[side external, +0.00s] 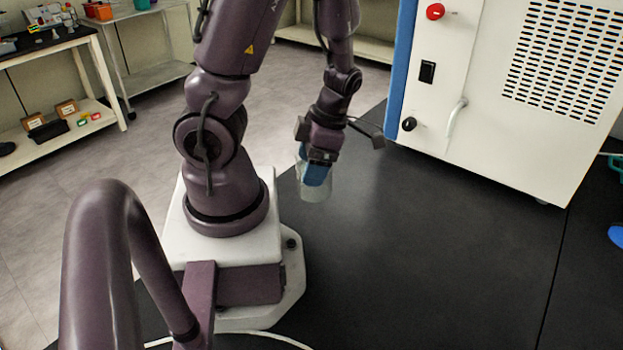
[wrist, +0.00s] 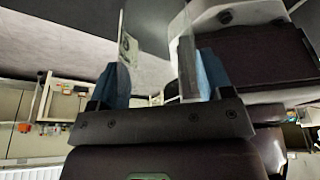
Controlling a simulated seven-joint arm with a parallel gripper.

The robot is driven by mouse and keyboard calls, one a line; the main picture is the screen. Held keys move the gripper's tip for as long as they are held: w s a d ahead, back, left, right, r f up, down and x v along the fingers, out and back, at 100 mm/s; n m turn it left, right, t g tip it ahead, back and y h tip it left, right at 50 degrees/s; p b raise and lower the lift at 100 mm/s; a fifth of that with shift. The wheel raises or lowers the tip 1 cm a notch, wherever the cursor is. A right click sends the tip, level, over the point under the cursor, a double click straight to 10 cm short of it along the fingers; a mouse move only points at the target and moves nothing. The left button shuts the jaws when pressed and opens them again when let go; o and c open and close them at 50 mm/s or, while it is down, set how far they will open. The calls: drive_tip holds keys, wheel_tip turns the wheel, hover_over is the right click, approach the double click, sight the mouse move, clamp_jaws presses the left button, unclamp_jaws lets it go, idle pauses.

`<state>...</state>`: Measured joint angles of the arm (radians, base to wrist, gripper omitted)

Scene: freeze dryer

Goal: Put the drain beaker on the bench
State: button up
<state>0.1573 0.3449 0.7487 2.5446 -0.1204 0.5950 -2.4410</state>
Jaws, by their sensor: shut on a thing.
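The drain beaker (side external: 315,190) is a clear, pale vessel held low at the black bench (side external: 400,240), just right of my base. I cannot tell whether its bottom touches the bench or hangs slightly above it. My gripper (side external: 318,172) points down and its blue fingers are shut on the beaker. In the wrist view the blue fingers of my gripper (wrist: 162,80) stand on either side, with the see-through walls of the beaker (wrist: 187,55) between them. The finger tips partly cover the beaker in the side view.
The white freeze dryer (side external: 490,100), with a blue edge, a red knob and a drain tube (side external: 455,122), stands at the back right. The bench in front of it is clear. Shelves (side external: 50,90) with small items stand beyond the floor at the left.

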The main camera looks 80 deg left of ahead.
drive_tip(key=shift+r, duration=0.7)
drive_tip(key=shift+m+y, duration=0.3)
drive_tip(key=shift+m, duration=0.6)
drive_tip(key=shift+w+a+m+y, duration=0.1)
drive_tip(key=shift+w+m+y, duration=0.25)
drive_tip(key=shift+m, duration=0.85)
drive_tip(key=w+d+r+m+t, duration=0.1)
drive_tip(key=w+d+m+t, duration=0.1)
drive_tip(key=w+d+m, duration=0.2)
drive_tip(key=w+d+r+m+t+h, duration=0.1)
drive_tip(key=w+d+m, duration=0.3)
drive_tip(key=w+m, duration=0.5)
drive_tip(key=w+d+r+m+t, duration=0.2)
drive_tip(key=w+m, duration=0.5)
drive_tip(key=m, duration=1.1)
drive_tip(key=shift+w+d+m+t, duration=0.3)
drive_tip(key=shift+d+m+t, duration=0.1)
drive_tip(key=shift+d+t, duration=0.6)
drive_tip(key=shift+d+r, duration=0.1)
